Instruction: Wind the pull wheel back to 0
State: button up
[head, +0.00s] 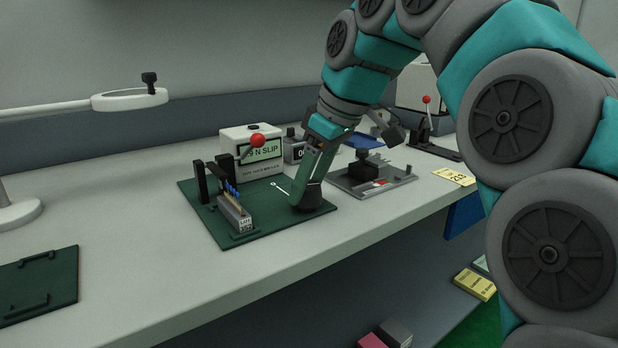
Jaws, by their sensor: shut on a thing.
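My gripper (311,180) points down at the right part of a dark green board (275,223), shut at a dark round piece (309,203), which looks like the pull wheel. My gripper hides most of it, and no scale or 0 mark is readable. A thin white strip (281,190) with a round end lies to its left. A white box (252,150) with a red-knobbed lever stands behind; its screen reads "N SLIP", with its start hidden. A labelled block (235,212) and black posts (201,182) stand on the board's left side.
A grey fixture (370,182) with a black block stands close to the right. A small counter (294,150) is behind my gripper. A lamp (130,99) and a green tray (40,285) are at left. The bench between tray and board is clear.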

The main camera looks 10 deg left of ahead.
jog(key=shift+n+g, duration=0.4)
jog(key=shift+n, duration=0.8)
jog(key=o, duration=1.4)
jog(key=shift+c, duration=0.2)
jog(key=shift+r, duration=0.1)
